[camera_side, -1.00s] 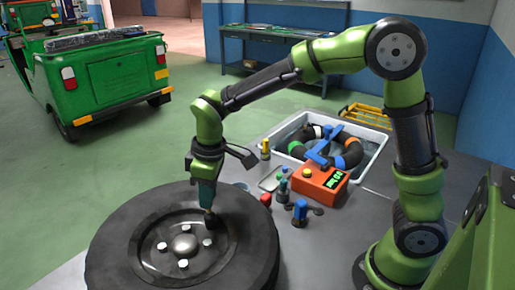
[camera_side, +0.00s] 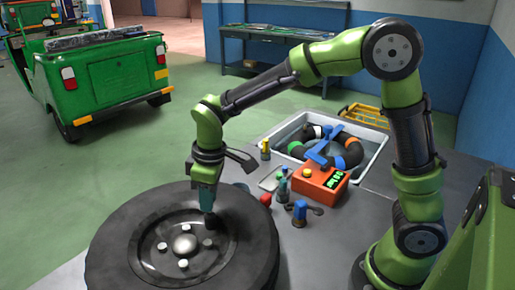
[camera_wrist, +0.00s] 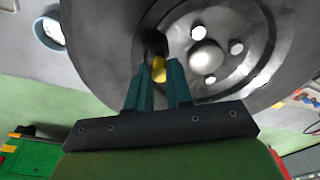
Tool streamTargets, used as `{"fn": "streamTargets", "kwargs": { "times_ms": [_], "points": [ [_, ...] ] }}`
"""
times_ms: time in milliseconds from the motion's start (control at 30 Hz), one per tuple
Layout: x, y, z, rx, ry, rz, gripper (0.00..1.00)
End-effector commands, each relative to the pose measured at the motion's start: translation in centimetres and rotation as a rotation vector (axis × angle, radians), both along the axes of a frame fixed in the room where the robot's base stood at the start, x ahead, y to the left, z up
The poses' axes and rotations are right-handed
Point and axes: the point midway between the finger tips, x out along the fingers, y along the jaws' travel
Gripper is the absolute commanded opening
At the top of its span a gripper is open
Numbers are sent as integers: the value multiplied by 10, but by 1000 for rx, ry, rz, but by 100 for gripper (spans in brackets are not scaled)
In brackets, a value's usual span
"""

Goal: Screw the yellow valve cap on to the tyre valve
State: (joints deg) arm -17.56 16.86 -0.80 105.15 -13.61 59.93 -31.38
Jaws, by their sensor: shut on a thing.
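The yellow valve cap (camera_wrist: 159,70) shows between the fingertips of my gripper (camera_wrist: 159,80) in the wrist view. My gripper is shut on it. The dark tyre valve (camera_wrist: 155,44) stands just beyond the cap, roughly in line with it; I cannot tell whether they touch. In the side view my gripper (camera_side: 208,211) points down over the right part of the wheel hub, just above a dark stub. The cap is hidden there by the fingers. The large black tyre (camera_side: 108,248) lies flat, with a grey hub and several bright nuts.
Right of the tyre stand a red pressure box (camera_side: 318,186), a blue-topped item (camera_side: 300,211) and several small bottles. A white tub (camera_side: 375,158) holding a dark ring lies behind them. A green rickshaw (camera_side: 110,80) stands far left. The floor between is clear.

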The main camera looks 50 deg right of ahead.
Motion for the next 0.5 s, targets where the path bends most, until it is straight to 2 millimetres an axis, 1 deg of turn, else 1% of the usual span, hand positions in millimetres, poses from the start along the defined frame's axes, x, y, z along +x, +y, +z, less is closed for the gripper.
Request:
{"fn": "streamTargets", "kwargs": {
  "times_ms": [500],
  "points": [
    [0, 0, -8, -1, 1, 0, 1]
  ]
}}
